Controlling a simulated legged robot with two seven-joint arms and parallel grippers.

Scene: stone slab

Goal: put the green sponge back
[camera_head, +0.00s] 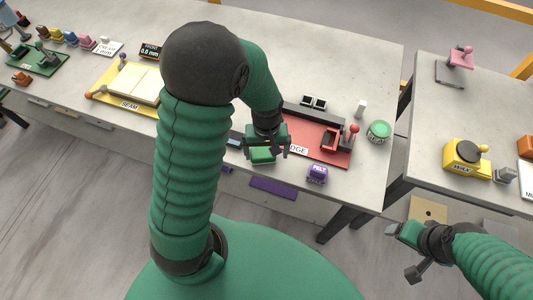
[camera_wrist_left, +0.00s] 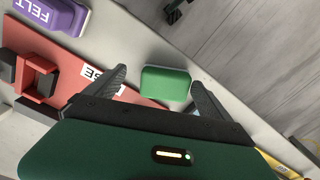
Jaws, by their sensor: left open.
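The green sponge (camera_head: 262,155) is a small green block with a pale underside. It lies on the stone-topped table near the front edge, beside the red board (camera_head: 335,150). In the left wrist view the sponge (camera_wrist_left: 165,84) sits between and just beyond the fingertips. My left gripper (camera_head: 267,146) is open above it, its two black fingers apart (camera_wrist_left: 159,80); I see no grip on the sponge. My right gripper (camera_head: 403,250) is low at the right, off the table; its finger opening is unclear.
A purple FELT block (camera_head: 317,174) stands near the front edge, right of the sponge. A round green-topped item (camera_head: 379,131) stands right of the red board. A yellow SEAM board (camera_head: 128,91) lies to the left. A gap separates the second table (camera_head: 430,100) at right.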

